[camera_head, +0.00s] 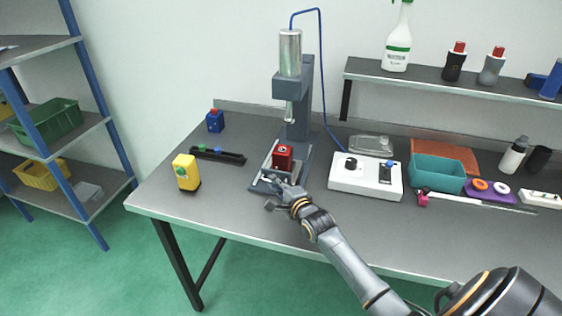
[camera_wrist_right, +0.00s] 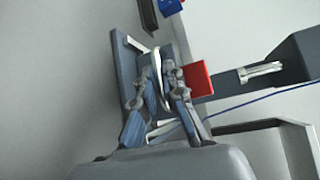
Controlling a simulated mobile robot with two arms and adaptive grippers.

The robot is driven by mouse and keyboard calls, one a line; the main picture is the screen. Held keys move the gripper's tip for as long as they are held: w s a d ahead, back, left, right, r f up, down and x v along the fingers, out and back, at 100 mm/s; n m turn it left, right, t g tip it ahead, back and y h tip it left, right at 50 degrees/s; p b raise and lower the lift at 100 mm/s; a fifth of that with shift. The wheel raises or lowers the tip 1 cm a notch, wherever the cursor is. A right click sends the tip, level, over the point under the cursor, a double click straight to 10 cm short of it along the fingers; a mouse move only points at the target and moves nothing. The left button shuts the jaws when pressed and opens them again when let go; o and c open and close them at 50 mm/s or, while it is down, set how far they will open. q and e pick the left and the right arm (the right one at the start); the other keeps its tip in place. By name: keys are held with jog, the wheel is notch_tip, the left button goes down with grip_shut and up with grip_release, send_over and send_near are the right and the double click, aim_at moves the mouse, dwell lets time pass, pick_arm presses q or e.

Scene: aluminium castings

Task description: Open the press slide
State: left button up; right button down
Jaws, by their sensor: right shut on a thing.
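The press (camera_head: 290,85) stands on the bench, with a silver cylinder on a dark column and a ram pointing down. The press slide (camera_head: 264,172) lies at its base and carries a red block (camera_head: 283,157). In the wrist view the red block (camera_wrist_right: 198,81) sits just right of the fingers. My right gripper (camera_head: 277,187) is at the front end of the slide. In the wrist view my right gripper (camera_wrist_right: 163,80) is shut on the slide's curved, light metal handle (camera_wrist_right: 160,86). The fingers partly hide the handle. My left gripper is not in view.
A white control box (camera_head: 365,177) stands right of the press. A teal bin (camera_head: 437,173) is farther right. A yellow object (camera_head: 186,172) and a black rack (camera_head: 218,155) stand to the left. The bench front (camera_head: 235,215) left of my arm is clear.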

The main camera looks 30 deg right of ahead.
jog(key=s+a, duration=0.1)
jog(key=s+a+p, duration=0.1)
jog(key=a, duration=0.1)
jog(key=shift+s+r+p, duration=0.2)
jog(key=shift+p, duration=0.1)
jog(key=shift+s+a+f, duration=0.15)
jog(key=shift+s+a, duration=0.15)
jog(key=shift+s, duration=0.05)
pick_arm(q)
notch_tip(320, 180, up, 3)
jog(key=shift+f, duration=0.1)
pick_arm(e)
jog(key=c, duration=1.4)
grip_release()
jog(key=shift+w, duration=0.1)
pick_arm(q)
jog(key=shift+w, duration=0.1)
pick_arm(e)
jog(key=s, duration=0.4)
jog(key=s+r, duration=0.1)
jog(key=s, duration=0.7)
jog(key=shift+a+r, duration=0.4)
